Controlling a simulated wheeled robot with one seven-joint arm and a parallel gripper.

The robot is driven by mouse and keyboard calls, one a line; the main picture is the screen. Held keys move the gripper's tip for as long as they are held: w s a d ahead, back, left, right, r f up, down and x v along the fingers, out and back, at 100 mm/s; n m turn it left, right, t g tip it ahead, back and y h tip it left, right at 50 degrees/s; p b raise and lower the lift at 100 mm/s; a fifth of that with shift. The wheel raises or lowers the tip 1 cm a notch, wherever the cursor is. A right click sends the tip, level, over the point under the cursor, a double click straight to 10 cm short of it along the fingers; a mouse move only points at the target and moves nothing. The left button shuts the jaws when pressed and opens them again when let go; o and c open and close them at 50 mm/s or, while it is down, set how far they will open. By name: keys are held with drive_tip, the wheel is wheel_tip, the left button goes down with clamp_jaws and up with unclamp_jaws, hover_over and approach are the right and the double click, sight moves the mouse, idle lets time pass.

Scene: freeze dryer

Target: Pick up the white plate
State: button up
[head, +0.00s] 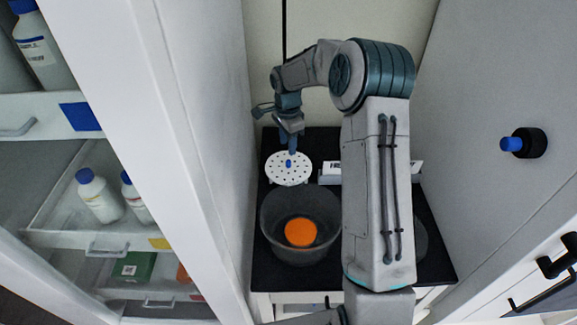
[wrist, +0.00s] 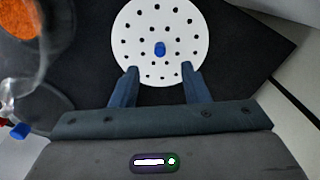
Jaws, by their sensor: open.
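The white plate (head: 289,176) is a round disc with many small holes and a blue knob (head: 289,163) at its centre. In the head view it is at the back left of the black tabletop, behind the glass vessel. The wrist view shows the plate (wrist: 160,66) straight ahead of my gripper (wrist: 160,72). The two blue fingers are apart, with their tips over the plate's near part and the knob (wrist: 160,48) between and just beyond them. My gripper (head: 290,152) is above the plate in the head view. I cannot tell whether the fingers touch it.
A clear vessel (head: 270,225) with orange content (head: 300,232) stands in front of the plate. A white labelled item (head: 330,170) lies right of the plate, partly behind my arm. A white cabinet wall (head: 185,130) rises close on the left. A wall with a blue-and-black knob (head: 530,143) is right.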

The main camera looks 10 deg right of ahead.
sight(288, 161)
drive_tip(key=shift+f+p, duration=0.9)
drive_tip(key=shift+f, duration=2.7)
clamp_jaws()
